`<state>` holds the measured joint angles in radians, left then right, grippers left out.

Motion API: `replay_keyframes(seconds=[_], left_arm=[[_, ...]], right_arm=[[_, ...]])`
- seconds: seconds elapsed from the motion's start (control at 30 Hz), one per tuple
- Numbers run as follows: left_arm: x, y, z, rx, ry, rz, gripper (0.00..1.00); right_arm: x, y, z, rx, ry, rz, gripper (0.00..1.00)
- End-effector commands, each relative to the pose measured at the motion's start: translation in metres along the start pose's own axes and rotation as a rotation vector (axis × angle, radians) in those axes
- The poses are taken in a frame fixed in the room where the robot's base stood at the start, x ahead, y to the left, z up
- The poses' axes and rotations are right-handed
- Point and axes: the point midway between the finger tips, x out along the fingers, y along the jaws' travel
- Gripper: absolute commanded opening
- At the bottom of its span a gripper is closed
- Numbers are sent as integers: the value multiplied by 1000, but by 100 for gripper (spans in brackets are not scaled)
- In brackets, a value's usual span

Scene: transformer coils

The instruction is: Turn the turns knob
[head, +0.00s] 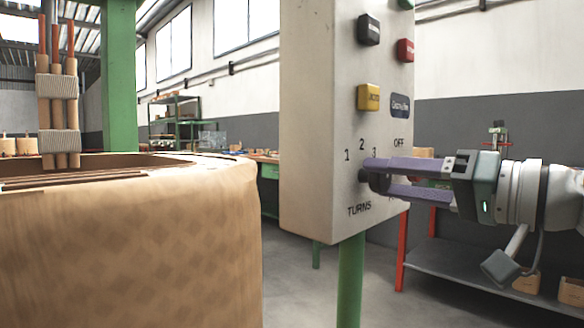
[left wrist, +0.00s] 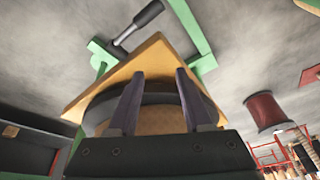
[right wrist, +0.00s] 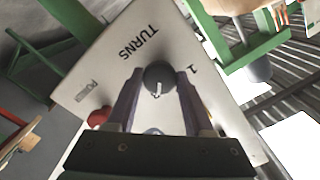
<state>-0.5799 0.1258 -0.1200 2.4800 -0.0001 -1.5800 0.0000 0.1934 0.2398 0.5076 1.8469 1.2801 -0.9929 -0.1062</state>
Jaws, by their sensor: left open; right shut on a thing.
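The turns knob (right wrist: 158,76) is a round dark knob with a white pointer mark, on the white control panel (head: 312,110) above the word TURNS. In the head view the knob (head: 378,182) is partly hidden by my right gripper (head: 370,172). The right gripper's purple fingers are shut on the knob, one on each side, as the right wrist view also shows. The numbers 1, 2, 3 show beside the knob in the head view. My left gripper (left wrist: 160,76) is open in the left wrist view and is out of the head view.
A large brown wrapped coil (head: 130,240) fills the left of the head view. Black, red and yellow buttons (head: 368,97) sit higher on the panel. A green post (head: 350,280) holds the panel. A grey shelf bench (head: 460,265) stands behind my right arm.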

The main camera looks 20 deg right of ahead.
Motion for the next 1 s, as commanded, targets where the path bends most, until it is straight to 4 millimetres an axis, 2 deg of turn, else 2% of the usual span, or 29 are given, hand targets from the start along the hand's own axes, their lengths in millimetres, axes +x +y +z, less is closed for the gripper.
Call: replay_keyframes(seconds=[0.5,0.53,0.8,1.0], left_arm=[[-2,2,-1,-7,1,6,50],[-2,2,-1,-8,1,6,50],[-2,3,-1,-10,2,8,50],[-2,2,-1,-9,2,7,50]], right_arm=[[0,0,0,25,1,-1,0],[0,0,0,25,1,-1,53],[0,0,0,23,1,-1,81],[0,0,0,23,1,0,81]])
